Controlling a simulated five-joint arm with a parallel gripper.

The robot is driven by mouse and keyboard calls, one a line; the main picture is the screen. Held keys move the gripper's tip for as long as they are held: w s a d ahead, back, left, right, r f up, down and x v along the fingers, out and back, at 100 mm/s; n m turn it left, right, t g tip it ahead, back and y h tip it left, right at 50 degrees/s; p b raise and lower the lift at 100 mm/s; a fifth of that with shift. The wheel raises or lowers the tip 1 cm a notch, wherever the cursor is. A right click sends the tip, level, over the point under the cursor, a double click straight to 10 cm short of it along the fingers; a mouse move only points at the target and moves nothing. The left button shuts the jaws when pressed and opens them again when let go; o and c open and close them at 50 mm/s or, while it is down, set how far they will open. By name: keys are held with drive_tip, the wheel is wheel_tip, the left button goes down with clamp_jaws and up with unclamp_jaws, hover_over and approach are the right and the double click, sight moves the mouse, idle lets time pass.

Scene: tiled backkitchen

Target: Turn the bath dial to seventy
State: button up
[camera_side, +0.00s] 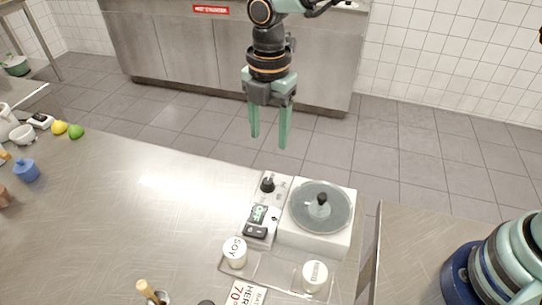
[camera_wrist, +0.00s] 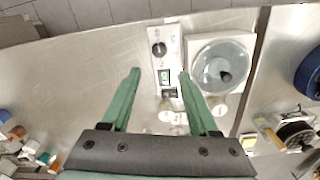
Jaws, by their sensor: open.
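The bath dial (camera_side: 267,185) is a small black knob at the back of a pale control panel on the steel counter. It also shows in the wrist view (camera_wrist: 159,49), near the top centre. A small display (camera_side: 259,214) with green characters that seem to read OFF sits in front of it. The white bath (camera_side: 318,240) with a round, see-through lid (camera_side: 338,214) stands right of the panel. My gripper (camera_side: 268,141) is open and empty, pointing down, well above the dial and apart from it. The dial's pointer is too small to read.
A white SOY pot (camera_side: 235,252) and another white pot (camera_side: 315,275) stand in a clear tray before the bath. A card (camera_side: 240,293) showing 70 lies in front. Fruit and small pots are at far left. A gap separates the counter from the right-hand surface.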

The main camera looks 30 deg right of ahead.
sight(268, 180)
drive_tip(key=f, duration=1.2)
drive_tip(key=shift+a+f, duration=0.2)
drive_tip(key=shift+f, duration=0.05)
clamp_jaws()
